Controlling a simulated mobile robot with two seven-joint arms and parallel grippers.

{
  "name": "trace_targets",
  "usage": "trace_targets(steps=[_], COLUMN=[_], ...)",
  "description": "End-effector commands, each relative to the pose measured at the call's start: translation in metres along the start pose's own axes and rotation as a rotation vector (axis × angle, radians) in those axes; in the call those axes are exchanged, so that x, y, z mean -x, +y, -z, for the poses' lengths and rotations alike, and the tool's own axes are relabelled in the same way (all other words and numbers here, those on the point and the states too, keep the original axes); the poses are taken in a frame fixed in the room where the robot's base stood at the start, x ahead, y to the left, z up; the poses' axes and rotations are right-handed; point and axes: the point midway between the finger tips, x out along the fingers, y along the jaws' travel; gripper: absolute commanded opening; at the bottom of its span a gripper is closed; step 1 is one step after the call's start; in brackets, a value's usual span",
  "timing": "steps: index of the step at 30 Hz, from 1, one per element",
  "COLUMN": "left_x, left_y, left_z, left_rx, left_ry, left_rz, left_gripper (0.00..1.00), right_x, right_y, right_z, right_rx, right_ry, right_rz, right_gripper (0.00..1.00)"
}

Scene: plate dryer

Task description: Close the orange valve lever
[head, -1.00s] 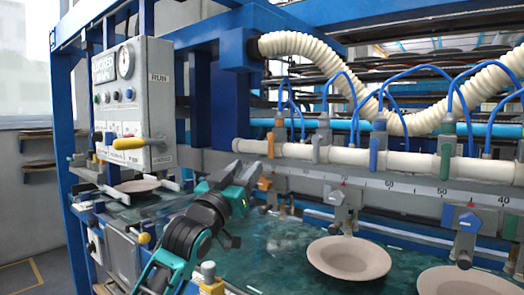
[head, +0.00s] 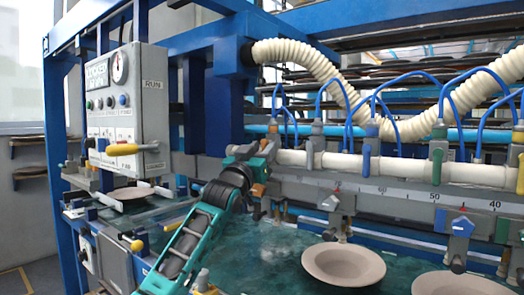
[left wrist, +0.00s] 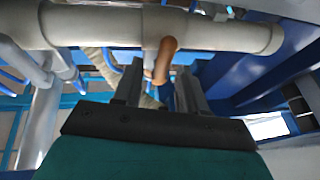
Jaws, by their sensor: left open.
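The orange valve lever (left wrist: 163,60) shows in the left wrist view. It hangs from a fitting on the white pipe (left wrist: 100,28), between and just beyond the tips of my left gripper (left wrist: 160,78). The gripper is open, with a finger on each side of the lever's line; contact cannot be told. In the head view my left gripper (head: 264,150) is at the left end of the white pipe (head: 335,162) and hides the orange lever there. My right gripper is not in view.
Blue (head: 366,160), green (head: 437,165) and yellow (head: 520,172) levers line the pipe to the right. A grey control box (head: 125,110) with a yellow handle stands at the left. Plates (head: 343,265) lie on the green belt below. A ribbed cream hose (head: 330,70) hangs above.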

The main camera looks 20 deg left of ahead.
Motion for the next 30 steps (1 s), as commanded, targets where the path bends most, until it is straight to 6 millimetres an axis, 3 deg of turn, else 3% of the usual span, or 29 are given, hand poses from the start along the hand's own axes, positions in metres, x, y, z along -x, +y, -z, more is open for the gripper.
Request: trace_targets(steps=[11, 24, 30], left_x=[-0.0035, -0.0032, -0.0033], left_y=[0.0, -0.0003, -0.0005], left_z=[0.0002, 0.0001, 0.0003], left_rx=[0.0, -0.001, -0.004], left_ry=[0.0, 0.0, 0.0], left_rz=[0.0, 0.0, 0.0], left_gripper=[0.41, 0.0, 0.0], right_x=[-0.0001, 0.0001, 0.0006], right_y=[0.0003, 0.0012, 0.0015], right_z=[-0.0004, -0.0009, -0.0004], right_rx=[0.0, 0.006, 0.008], right_ry=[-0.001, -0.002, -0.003], right_rz=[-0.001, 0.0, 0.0], right_gripper=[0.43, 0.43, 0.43])
